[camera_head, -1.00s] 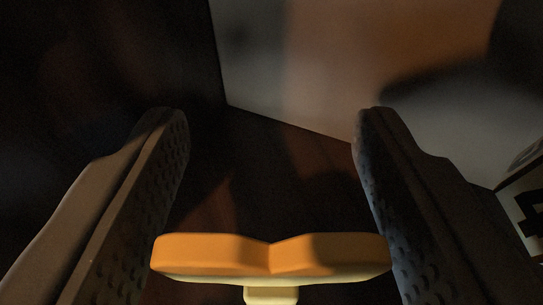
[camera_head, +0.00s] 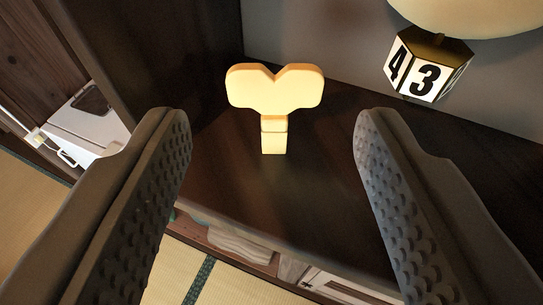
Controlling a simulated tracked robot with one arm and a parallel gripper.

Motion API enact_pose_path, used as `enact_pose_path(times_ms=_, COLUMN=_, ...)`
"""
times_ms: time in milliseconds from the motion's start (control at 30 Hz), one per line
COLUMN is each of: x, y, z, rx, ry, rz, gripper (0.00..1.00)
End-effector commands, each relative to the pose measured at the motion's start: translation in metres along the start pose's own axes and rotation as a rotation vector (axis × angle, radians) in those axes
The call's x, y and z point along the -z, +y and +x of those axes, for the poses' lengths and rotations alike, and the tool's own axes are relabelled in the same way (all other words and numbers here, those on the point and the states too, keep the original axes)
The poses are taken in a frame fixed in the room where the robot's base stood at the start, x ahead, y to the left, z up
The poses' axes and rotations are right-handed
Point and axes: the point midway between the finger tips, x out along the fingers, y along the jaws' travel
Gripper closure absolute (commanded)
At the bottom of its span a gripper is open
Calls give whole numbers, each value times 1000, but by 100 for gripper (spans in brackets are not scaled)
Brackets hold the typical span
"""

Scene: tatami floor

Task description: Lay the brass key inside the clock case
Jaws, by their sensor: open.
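The brass key (camera_head: 275,90) is a pale yellow piece with a two-lobed, heart-like head and a short stem. It is on a dark brown wooden surface (camera_head: 225,185), beyond my fingertips. My gripper (camera_head: 272,125) is open, with one ridged finger on each side of the picture and nothing between the pads. The key lies ahead of the gap and apart from both fingers. I cannot tell for sure whether the dark wooden surface and side panel (camera_head: 165,50) belong to the clock case.
A hexagonal block with the numbers 4 and 3 (camera_head: 424,72) hangs or stands at the upper right, below a pale rounded object (camera_head: 470,12). A grey wall (camera_head: 320,40) closes the back. Tatami floor (camera_head: 240,283) and a shelf with folded cloth (camera_head: 235,243) show below.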

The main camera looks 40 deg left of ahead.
Motion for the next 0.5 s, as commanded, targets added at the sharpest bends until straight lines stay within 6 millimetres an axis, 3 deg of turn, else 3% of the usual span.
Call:
enact_pose_path(times_ms=200, x=0, y=0, z=-23, rx=0, ry=3, rz=0, gripper=50)
enact_pose_path(times_ms=500, x=0, y=0, z=-32, rx=0, ry=1, rz=0, gripper=50)
